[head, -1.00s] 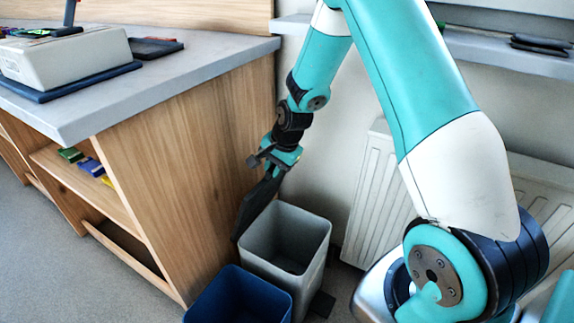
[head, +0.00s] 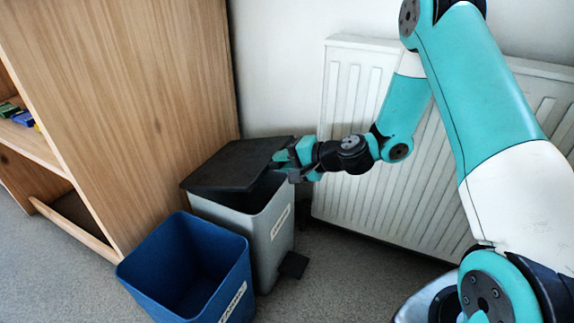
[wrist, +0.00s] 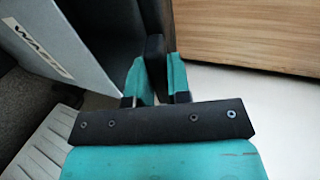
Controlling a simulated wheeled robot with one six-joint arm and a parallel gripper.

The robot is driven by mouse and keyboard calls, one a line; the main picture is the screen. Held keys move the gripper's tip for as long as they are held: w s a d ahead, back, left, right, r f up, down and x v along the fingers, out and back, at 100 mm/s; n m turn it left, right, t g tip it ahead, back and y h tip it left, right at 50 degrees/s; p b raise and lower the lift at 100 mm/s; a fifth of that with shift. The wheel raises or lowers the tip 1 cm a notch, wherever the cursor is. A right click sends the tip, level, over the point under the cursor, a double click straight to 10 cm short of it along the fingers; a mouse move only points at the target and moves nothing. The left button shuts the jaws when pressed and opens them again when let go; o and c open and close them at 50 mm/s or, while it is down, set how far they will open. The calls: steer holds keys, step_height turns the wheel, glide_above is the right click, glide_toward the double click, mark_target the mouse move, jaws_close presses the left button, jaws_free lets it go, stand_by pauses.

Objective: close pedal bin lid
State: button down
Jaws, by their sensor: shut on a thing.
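The pedal bin (head: 268,240) is a grey box with a label on its side and a black pedal (head: 293,265) at its foot. In the wrist view, the lid's dark edge (wrist: 155,62) stands between my teal fingers, and the bin's labelled grey wall (wrist: 65,60) shows at left.
A wooden cabinet (head: 130,110) rises at left, close to both bins. A white radiator (head: 345,110) is on the wall behind my arm. Grey floor is clear to the right of the bins.

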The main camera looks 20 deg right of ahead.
steer(key=b, duration=0.4)
glide_toward(280, 192)
steer(key=w+a, duration=0.4)
steer(key=shift+w+f+b, duration=0.1)
steer(key=shift+f+b, duration=0.25)
steer(key=shift+f, duration=0.75)
steer(key=c, duration=1.1)
jaws_free()
steer(key=shift+r+p+v, duration=0.1)
steer(key=shift+p+v, duration=1.5)
steer(key=shift+v, duration=2.75)
steer(key=shift+r+p+v, duration=0.15)
steer(key=shift+p+v, duration=1.45)
steer(key=shift+v, duration=2.7)
steer(key=shift+a, duration=0.15)
